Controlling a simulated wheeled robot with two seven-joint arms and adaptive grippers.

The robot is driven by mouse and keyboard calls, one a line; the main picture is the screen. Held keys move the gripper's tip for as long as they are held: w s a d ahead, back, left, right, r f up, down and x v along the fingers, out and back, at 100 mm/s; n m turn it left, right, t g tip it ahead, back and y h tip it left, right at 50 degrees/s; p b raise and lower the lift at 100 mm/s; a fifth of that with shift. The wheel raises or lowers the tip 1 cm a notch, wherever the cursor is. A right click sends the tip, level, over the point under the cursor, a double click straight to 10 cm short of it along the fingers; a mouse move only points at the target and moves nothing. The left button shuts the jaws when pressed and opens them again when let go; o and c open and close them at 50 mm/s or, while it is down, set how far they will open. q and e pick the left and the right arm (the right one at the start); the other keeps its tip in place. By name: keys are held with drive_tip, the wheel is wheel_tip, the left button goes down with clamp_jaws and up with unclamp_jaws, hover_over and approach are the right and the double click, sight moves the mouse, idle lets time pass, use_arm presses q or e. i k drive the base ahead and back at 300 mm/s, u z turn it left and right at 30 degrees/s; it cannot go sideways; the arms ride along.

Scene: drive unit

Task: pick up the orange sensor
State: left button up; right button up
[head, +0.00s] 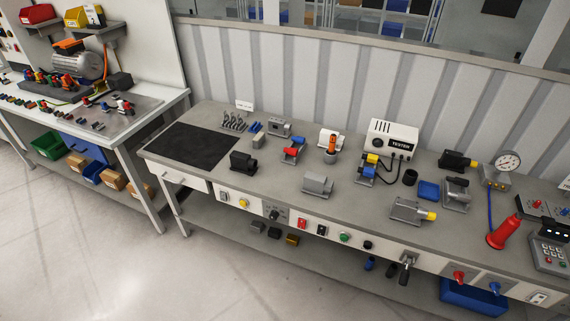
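Neither of my grippers shows in the head view. Nothing is seen holding the sensor.
A grey bench (246,200) carries several devices. A white tester (391,135) stands right of the sensor, a red and grey part (292,150) left. A grey block (318,184) is in front.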

sight(332, 141)
drive_tip(key=z, duration=0.15)
drive_tip(key=k, duration=0.3)
drive_tip(key=u, duration=1.3)
drive_tip(key=i, duration=1.45)
drive_tip(key=z, duration=0.6)
